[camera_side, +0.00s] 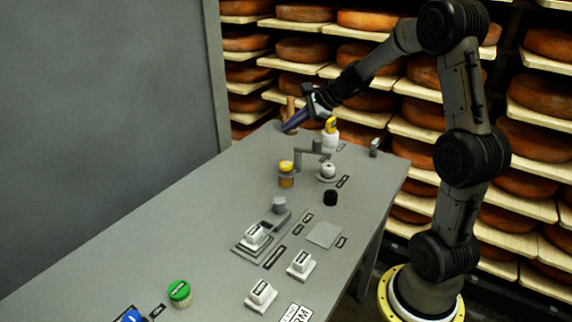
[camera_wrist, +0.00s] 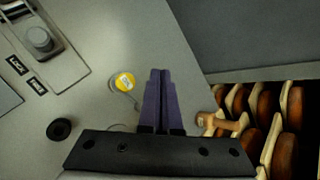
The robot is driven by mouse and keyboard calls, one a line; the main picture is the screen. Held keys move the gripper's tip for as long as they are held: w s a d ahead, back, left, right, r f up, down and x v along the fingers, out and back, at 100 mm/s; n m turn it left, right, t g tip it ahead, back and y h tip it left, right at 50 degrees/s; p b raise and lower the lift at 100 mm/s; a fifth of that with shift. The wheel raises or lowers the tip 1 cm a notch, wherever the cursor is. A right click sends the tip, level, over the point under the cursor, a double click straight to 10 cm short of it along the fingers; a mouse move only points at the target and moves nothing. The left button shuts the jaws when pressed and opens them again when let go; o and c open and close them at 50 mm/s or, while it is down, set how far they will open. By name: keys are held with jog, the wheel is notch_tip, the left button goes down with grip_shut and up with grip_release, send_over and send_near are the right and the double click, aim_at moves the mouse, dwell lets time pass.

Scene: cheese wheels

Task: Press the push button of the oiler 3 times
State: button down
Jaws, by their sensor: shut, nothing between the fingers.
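My gripper (camera_side: 287,129) has purple fingers pressed together, with nothing between them. It is above the far part of the grey table, near a wooden peg (camera_side: 291,108). In the wrist view the shut fingertips (camera_wrist: 160,72) point past a yellow-topped small jar (camera_wrist: 125,82), which lies left of them. In the side view this jar (camera_side: 286,168) stands below and nearer than the gripper, beside a grey bent arm (camera_side: 305,152). A white bottle with a yellow top (camera_side: 331,138) and a white round-topped piece (camera_side: 327,172) stand nearby. I cannot tell which is the oiler; labels are too small.
A black cylinder (camera_side: 331,198), a grey knob (camera_side: 279,204) and several white blocks with labels, such as one (camera_side: 301,265), stand on the table (camera_side: 200,220). Shelves of cheese wheels (camera_side: 306,50) stand behind; a grey wall is left.

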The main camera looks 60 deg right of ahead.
aim_at(285, 163)
jog(key=shift+f, duration=4.3)
jog(key=shift+f, duration=0.15)
jog(key=shift+f, duration=0.25)
jog(key=shift+f, duration=0.9)
jog(key=shift+r, duration=1.3)
jog(key=shift+r, duration=0.1)
jog(key=shift+r, duration=2.45)
